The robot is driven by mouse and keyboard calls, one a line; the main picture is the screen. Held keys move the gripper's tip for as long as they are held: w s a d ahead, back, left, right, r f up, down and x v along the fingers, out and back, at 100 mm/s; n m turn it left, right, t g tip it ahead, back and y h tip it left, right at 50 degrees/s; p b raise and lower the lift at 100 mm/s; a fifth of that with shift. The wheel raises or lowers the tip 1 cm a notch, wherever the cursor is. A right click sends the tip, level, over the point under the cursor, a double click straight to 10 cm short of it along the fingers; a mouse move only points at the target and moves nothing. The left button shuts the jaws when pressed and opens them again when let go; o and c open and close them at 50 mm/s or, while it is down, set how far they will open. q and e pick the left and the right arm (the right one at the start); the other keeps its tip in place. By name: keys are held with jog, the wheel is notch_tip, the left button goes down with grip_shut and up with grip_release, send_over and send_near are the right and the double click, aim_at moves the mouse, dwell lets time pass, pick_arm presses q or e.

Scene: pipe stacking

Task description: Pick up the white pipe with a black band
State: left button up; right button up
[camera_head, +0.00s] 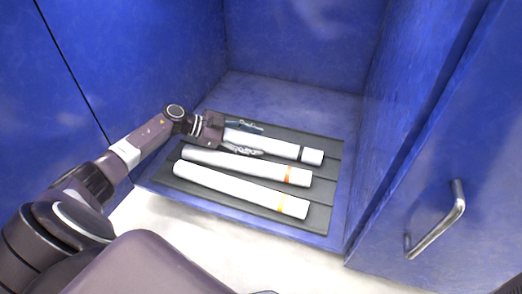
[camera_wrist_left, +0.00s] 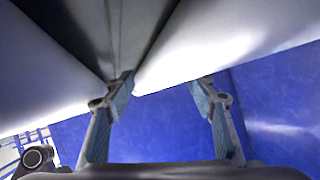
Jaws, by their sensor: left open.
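The white pipe with a black band (camera_head: 275,145) lies farthest back of three pipes on a dark grooved tray (camera_head: 323,200). Its black band is near its right end. My left gripper (camera_head: 243,138) is open at this pipe's left end, with one finger on the far side and one on the near side. In the left wrist view, the open fingers (camera_wrist_left: 163,90) show with a white pipe (camera_wrist_left: 225,40) passing behind and between their tips. The band is not visible there, and I cannot tell whether the fingers touch the pipe. My right gripper is not in view.
A white pipe with an orange band (camera_head: 245,165) lies close on the near side of the gripper. A white pipe with a yellow band (camera_head: 235,188) lies nearest. Blue walls (camera_head: 300,40) enclose the tray at left, back and right. A blue door with a metal handle (camera_head: 437,222) is at right.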

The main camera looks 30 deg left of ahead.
pick_arm(q)
jog(key=shift+w+d+f, duration=0.15)
jog(key=shift+w+d, duration=0.15)
jog(key=shift+c, duration=0.4)
jog(key=c, duration=1.1)
